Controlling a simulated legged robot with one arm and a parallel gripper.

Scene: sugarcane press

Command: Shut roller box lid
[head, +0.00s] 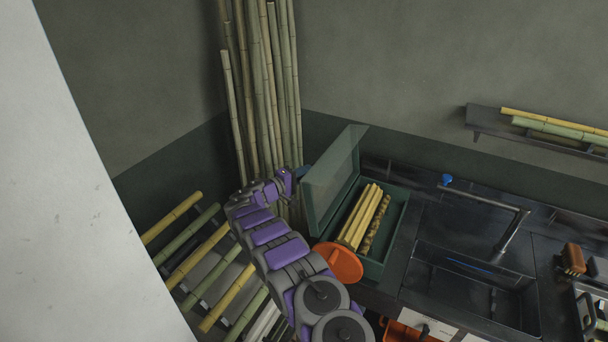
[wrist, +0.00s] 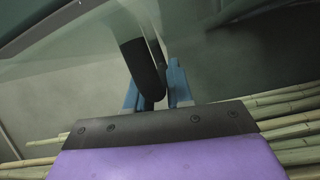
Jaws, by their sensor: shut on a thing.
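The roller box (head: 398,225) is a green box on the counter, with yellow sticks and a knobbly brown piece inside. Its green, partly see-through lid (head: 332,178) stands open, tilted up along the box's left side. My gripper (head: 303,172) is at the lid's outer left face. In the wrist view its blue fingers (wrist: 155,88) are shut on a dark rounded bar (wrist: 140,66), which looks like the lid's handle. The lid (wrist: 80,85) fills much of that view behind the fingers. The fingertips are small and partly hidden in the head view.
An orange disc (head: 338,262) is by the box's front left corner. Tall bamboo poles (head: 262,90) stand behind my arm. A rack of canes (head: 205,250) is at the left. A sink with a tap (head: 515,230) is right of the box. A wall shelf (head: 490,122) holds more canes.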

